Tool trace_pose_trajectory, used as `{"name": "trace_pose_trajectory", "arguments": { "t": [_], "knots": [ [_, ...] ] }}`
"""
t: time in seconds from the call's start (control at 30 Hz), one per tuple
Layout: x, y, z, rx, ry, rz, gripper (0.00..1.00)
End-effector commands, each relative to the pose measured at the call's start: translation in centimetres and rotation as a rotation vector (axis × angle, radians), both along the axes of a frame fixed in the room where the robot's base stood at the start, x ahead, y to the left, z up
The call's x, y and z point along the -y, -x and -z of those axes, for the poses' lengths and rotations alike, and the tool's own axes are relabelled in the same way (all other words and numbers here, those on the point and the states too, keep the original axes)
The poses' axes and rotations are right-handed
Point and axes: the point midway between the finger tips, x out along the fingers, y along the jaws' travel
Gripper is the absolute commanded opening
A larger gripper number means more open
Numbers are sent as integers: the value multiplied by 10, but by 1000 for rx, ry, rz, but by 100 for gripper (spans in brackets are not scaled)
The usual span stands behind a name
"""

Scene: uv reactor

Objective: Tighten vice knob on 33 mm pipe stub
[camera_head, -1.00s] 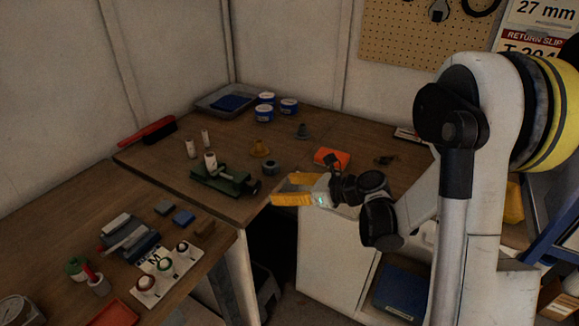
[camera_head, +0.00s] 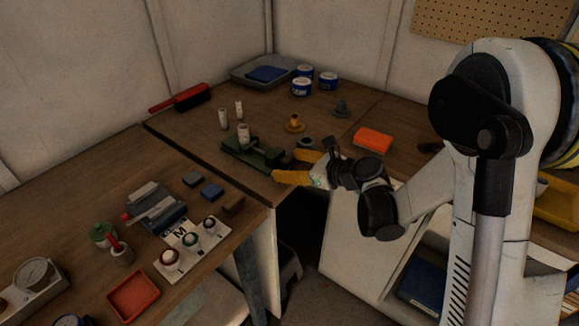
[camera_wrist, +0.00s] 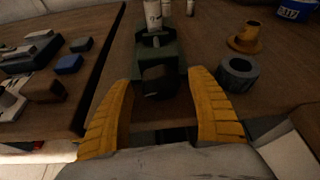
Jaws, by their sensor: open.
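A dark green vice (camera_head: 246,152) sits at the front edge of the wooden bench, with a white pipe stub (camera_head: 243,134) upright in it. In the wrist view the vice (camera_wrist: 168,50) lies straight ahead, with the lower part of the stub (camera_wrist: 153,14) at the top edge. The dark vice knob (camera_wrist: 159,81) faces me at the vice's near end. My gripper (camera_head: 296,167) has yellow fingers and is open. In the wrist view my gripper (camera_wrist: 163,108) has one finger on each side of the knob, with gaps visible; whether the fingertips reach past it is unclear.
A grey ring (camera_wrist: 238,74) and a yellow flanged piece (camera_wrist: 245,37) stand right of the vice. Two white stubs (camera_head: 223,119) (camera_head: 239,109) stand behind it. An orange box (camera_head: 373,140) lies farther right. The left bench holds small blocks (camera_head: 212,191) and a knobbed panel (camera_head: 190,244).

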Motion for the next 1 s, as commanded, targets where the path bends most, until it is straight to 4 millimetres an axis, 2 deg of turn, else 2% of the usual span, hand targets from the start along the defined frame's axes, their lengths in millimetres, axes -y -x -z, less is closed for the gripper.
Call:
{"name": "trace_pose_trajectory", "arguments": {
  "t": [0.2, 0.37, 0.4, 0.6, 0.83, 1.0],
  "knots": [
    [0, 0, 0, 0, 0, 0, 68],
    [0, 0, 0, 0, 0, 0, 20],
    [0, 0, 0, 0, 0, 0, 15],
    [0, -1, 0, -9, -7, 1, 14],
    [1, -2, 1, -184, -145, 2, 14],
    [0, -1, 0, -213, -166, 1, 14]
  ]
}}
